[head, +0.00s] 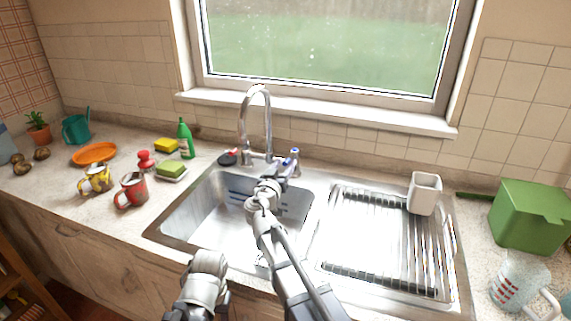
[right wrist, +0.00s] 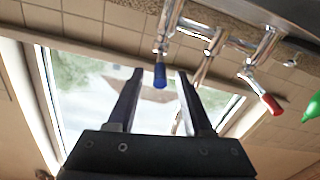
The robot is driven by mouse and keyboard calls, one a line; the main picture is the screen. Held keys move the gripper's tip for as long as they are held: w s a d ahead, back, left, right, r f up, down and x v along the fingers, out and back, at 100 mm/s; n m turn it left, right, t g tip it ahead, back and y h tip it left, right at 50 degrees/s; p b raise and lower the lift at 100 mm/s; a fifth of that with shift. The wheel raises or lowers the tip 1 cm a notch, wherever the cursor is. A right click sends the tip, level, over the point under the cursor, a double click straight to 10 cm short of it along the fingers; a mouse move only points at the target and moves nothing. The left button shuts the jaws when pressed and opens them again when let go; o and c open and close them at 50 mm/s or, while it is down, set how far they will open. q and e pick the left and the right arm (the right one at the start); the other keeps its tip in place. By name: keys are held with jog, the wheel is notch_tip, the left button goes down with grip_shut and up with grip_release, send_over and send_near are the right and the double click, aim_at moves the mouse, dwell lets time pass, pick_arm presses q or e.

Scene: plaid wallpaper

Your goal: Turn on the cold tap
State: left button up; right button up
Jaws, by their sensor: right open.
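The cold tap's blue-tipped handle (right wrist: 160,76) shows in the right wrist view, pointing down between the two fingers of my right gripper (right wrist: 160,80). The fingers are apart, with a gap visible on both sides of the blue tip. In the head view the blue handle (head: 295,153) is at the right of the tall chrome spout (head: 243,120), and my right gripper (head: 286,163) is right by it, partly hiding the tap base. A red-tipped handle (right wrist: 262,94) is to the right in the wrist view. My left gripper is not in view.
The steel sink basin (head: 190,215) lies below my right arm, with a ribbed drainer and a white cup (head: 424,193) to its right. A green bottle (head: 185,138), sponges and mugs stand on the left counter. A green box (head: 530,215) is at the far right.

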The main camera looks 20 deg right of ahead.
jog(key=shift+w+d, duration=0.35)
jog(key=shift+w, duration=0.3)
jog(key=shift+c, duration=0.3)
grip_shut()
dwell(0.7)
